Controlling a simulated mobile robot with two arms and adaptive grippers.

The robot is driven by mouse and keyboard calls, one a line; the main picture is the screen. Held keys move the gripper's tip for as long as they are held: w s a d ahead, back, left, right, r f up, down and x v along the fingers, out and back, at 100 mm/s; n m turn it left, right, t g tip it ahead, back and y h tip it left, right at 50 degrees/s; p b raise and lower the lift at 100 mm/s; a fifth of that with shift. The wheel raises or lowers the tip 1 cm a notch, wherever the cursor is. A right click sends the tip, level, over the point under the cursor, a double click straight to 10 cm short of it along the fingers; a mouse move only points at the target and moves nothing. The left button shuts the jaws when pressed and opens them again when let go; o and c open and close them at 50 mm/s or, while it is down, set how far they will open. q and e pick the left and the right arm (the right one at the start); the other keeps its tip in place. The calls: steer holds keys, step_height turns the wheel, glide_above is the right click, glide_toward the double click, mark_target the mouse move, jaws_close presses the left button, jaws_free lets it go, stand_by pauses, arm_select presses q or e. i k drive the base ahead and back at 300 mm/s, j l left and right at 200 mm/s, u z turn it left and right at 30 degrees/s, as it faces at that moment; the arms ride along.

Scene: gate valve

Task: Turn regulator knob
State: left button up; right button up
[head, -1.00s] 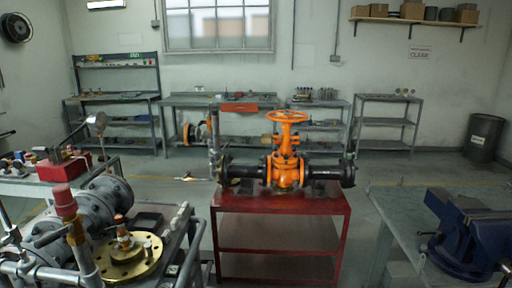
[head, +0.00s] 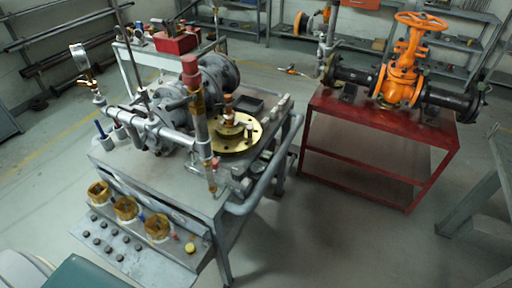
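A grey workbench (head: 190,190) stands in the middle left of the head view, carrying a grey pipe assembly (head: 160,125). A vertical fitting with a red cap (head: 190,66) rises at the front of the assembly; I cannot tell whether this cap is the regulator knob. A round brass flange (head: 238,133) with a small copper-coloured fitting (head: 228,105) lies to its right. A dial gauge (head: 79,57) stands at the left end. Neither gripper is in view.
A red stand (head: 370,165) with an orange gate valve (head: 403,75) on black pipe is at the right. A grey table (head: 490,190) cuts in at the right edge. The floor (head: 330,245) between them is open. Shelving stands along the back wall.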

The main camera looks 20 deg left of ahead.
mark_target(238, 172)
steer(key=k+l, duration=0.4)
steer(key=l, duration=0.2)
steer(key=k+l, duration=0.45)
steer(key=l, duration=0.15)
